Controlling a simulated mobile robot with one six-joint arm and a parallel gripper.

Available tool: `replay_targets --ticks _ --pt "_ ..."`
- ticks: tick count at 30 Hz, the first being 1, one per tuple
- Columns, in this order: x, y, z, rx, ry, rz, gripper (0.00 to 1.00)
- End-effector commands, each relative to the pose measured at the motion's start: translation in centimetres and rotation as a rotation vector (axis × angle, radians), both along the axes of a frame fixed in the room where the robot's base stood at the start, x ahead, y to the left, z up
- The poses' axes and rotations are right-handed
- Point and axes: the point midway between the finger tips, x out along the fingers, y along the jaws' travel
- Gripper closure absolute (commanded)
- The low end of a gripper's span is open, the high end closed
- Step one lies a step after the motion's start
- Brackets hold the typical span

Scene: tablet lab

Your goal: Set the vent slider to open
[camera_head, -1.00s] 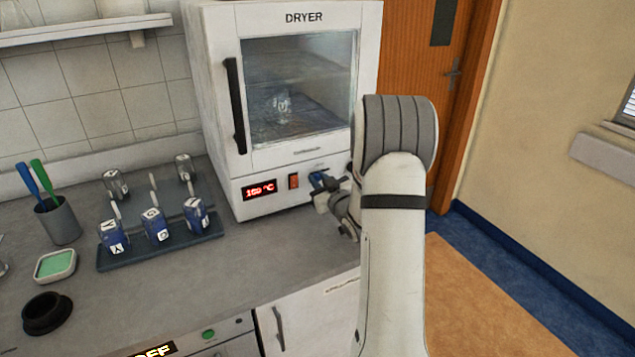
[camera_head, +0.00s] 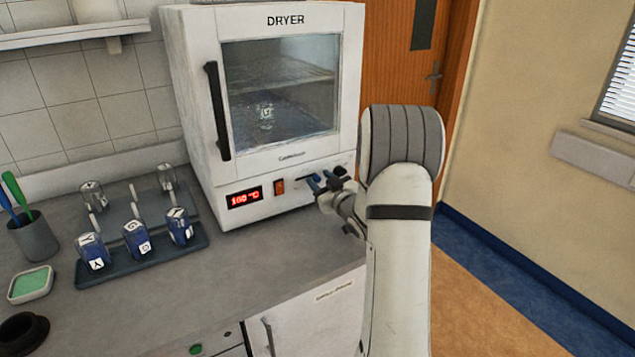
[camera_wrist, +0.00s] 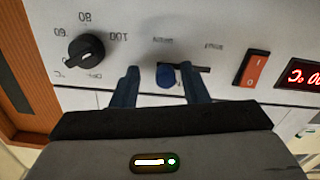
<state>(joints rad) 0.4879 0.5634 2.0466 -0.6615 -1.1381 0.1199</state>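The vent slider is a blue knob (camera_wrist: 166,75) in a short dark horizontal slot on the dryer's white front panel. In the wrist view the knob sits toward the left end of the slot, with the bare slot running right; the small labels above are too blurred to read surely. My gripper (camera_wrist: 160,88) is open, its two blue fingers on either side of the knob with gaps showing. In the head view my gripper (camera_head: 324,183) is close to the panel of the dryer (camera_head: 190,110), right of the red switch, and partly hides the slider area.
A black temperature dial (camera_wrist: 86,50) is left of the slider in the wrist view; a red rocker switch (camera_wrist: 251,68) and the display (camera_wrist: 303,73) are to its right. On the counter (camera_head: 240,270) stands a dark tray (camera_head: 150,265) with several blue-labelled bottles, clear of my arm.

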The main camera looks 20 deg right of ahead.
Motion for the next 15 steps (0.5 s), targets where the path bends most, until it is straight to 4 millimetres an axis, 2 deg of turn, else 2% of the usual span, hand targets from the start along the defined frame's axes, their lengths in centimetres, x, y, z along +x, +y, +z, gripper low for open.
replay_targets --ticks 4,7,15 --pt "-0.2 0.1 -0.1 0.0 0.001 0.002 0.59" --pt "-1.1 -0.1 -0.1 0.0 0.001 0.0 0.59" --pt "-5.6 -0.5 -0.2 0.0 0.0 0.0 0.59"
